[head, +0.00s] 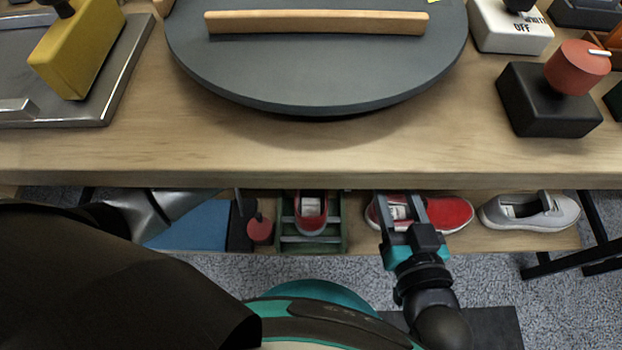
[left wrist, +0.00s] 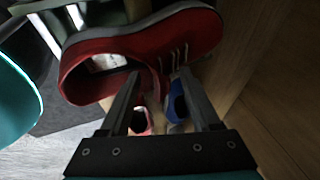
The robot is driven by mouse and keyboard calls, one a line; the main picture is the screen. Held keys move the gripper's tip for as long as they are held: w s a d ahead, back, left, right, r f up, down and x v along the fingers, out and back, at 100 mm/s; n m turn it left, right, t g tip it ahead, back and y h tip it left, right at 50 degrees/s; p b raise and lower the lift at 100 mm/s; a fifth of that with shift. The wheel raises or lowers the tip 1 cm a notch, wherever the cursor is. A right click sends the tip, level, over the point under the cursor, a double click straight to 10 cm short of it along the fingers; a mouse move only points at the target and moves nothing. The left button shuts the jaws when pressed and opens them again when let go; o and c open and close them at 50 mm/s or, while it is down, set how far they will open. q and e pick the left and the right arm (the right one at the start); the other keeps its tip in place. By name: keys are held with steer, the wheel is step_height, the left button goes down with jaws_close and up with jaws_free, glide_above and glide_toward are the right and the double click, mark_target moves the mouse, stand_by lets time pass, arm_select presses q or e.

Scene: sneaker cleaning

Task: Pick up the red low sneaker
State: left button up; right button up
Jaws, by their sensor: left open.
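The red low sneaker (head: 450,214) lies on the low shelf under the tabletop, toe to the right. A second red sneaker (head: 311,215) sits in a green rack. My right gripper (head: 404,207) is over the low sneaker's opening, fingers apart; I cannot tell whether they touch it. My left arm enters at the left and its gripper is not clear in the head view. In the left wrist view my left gripper (left wrist: 163,85) is open and empty, its fingertips close to a red sneaker (left wrist: 140,48) with a white sole. Which red sneaker this is, I cannot tell.
The tabletop edge (head: 300,178) overhangs the shelf. A grey shoe (head: 530,211) stands at the right. A blue box (head: 190,231) and a red round piece (head: 260,230) are at the left. In the left wrist view a blue object (left wrist: 176,100) lies beyond the fingers.

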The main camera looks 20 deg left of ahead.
arm_select(q)
jaws_close()
stand_by(0.6)
stand_by(0.9)
